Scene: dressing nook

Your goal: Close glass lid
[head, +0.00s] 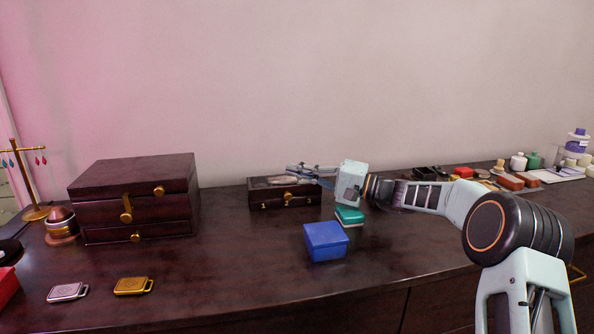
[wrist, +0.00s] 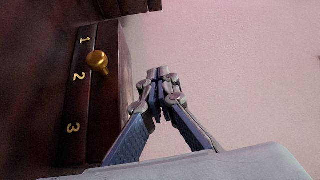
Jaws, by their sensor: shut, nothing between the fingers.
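A small dark wooden box (head: 265,199) stands near the back wall, left of my arm, with a brass knob on its front. Its top shows a pale, glassy patch (head: 278,181); the lid looks flat or nearly flat, but I cannot tell whether it is fully down. In the wrist view the box front (wrist: 81,105) carries the gold numbers 1, 2, 3 and the gold knob (wrist: 97,62). My gripper (head: 291,169) is shut and empty, just above the box's top right part. Its closed fingertips (wrist: 159,74) show beside the box in the wrist view; contact is unclear.
A blue box (head: 326,241) and a green box (head: 349,216) stand in front of the wooden box. A large dark drawer chest (head: 135,185) is at left. Two metal tags, silver (head: 67,292) and gold (head: 133,286), lie in front. Bottles and small items crowd the right.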

